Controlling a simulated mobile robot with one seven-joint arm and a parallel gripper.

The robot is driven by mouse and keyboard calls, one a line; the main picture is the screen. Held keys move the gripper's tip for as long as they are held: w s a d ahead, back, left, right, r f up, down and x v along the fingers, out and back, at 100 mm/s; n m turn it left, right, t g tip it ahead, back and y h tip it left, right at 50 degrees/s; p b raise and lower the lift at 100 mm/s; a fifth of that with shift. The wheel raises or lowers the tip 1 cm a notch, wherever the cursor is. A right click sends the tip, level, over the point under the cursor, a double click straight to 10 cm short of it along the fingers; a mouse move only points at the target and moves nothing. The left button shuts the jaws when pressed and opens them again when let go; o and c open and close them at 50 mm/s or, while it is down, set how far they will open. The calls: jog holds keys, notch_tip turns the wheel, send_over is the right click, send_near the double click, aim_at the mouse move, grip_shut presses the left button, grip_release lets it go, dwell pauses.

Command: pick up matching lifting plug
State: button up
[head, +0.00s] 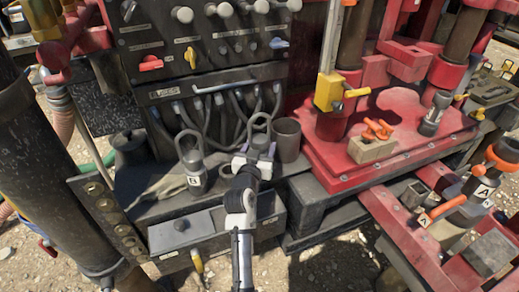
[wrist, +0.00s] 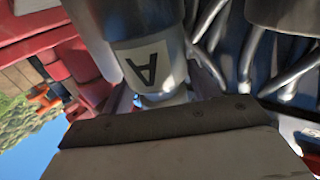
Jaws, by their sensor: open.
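A grey lifting plug with a tall loop handle (head: 260,124) stands on the dark ledge in front of the hose panel. Its lower part is hidden behind my gripper (head: 253,155) in the head view. In the wrist view a grey plug body with a white label reading "A" (wrist: 146,66) is close in front of my gripper (wrist: 165,95). My open fingers show on either side of its lower part; I cannot tell whether they touch it. A second looped plug (head: 194,170) stands upright to the left, with a label that looks like "B".
A dark cup (head: 287,140) stands just right of the plug. Hoses (head: 225,112) hang behind. A grey box (head: 180,229) sits in front of the ledge. At the right are a red base (head: 385,135) and an orange-ringed part labelled "A" (head: 484,190).

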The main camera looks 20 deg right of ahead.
grip_shut()
jog(key=shift+r, duration=0.15)
dwell(0.4)
